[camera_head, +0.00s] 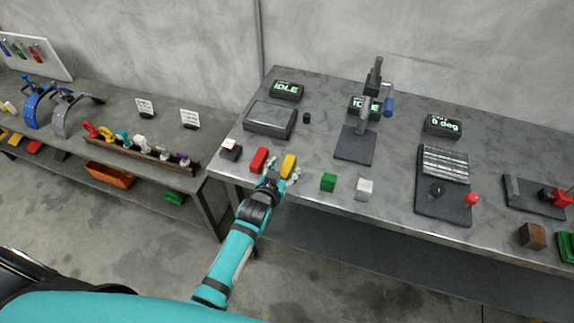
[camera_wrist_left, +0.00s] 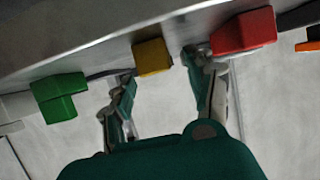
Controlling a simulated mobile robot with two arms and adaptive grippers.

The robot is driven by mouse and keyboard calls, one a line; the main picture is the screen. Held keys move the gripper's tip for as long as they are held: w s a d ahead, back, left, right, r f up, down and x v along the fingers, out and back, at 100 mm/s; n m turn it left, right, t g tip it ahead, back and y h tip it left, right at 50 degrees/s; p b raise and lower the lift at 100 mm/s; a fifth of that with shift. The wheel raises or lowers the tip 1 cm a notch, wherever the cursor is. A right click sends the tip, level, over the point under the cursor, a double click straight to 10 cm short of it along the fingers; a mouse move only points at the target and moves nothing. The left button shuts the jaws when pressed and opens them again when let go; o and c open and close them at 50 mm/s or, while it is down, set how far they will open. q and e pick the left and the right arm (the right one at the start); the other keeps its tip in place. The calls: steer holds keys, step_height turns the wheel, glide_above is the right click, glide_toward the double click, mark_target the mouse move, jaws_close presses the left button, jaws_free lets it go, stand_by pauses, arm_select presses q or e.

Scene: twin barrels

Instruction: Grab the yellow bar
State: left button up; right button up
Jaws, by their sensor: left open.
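The yellow bar (camera_head: 288,165) lies near the front edge of the grey metal table, between a red block (camera_head: 259,160) and a green block (camera_head: 328,182). My left gripper (camera_head: 282,172) is at the table's front edge, its fingers spread close to the yellow bar. In the left wrist view the yellow bar (camera_wrist_left: 152,56) shows beyond and between the two open fingers (camera_wrist_left: 165,95), with nothing held. The red block (camera_wrist_left: 244,33) is close by the finger on the right, and the green block (camera_wrist_left: 60,96) is farther off to the left. My right gripper is not in view.
A white block (camera_head: 364,189) and a dark block (camera_head: 231,150) also stand along the front edge. Behind are a dark box (camera_head: 270,120) and a small press on a dark base (camera_head: 355,146). A lower bench (camera_head: 60,115) with tools stands to the left.

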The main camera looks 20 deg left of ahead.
arm_select(q)
steer(key=shift+x, duration=1.15)
steer(key=shift+s, duration=0.1)
steer(key=shift+c, duration=1.1)
jaws_close()
steer(key=shift+r, duration=0.1)
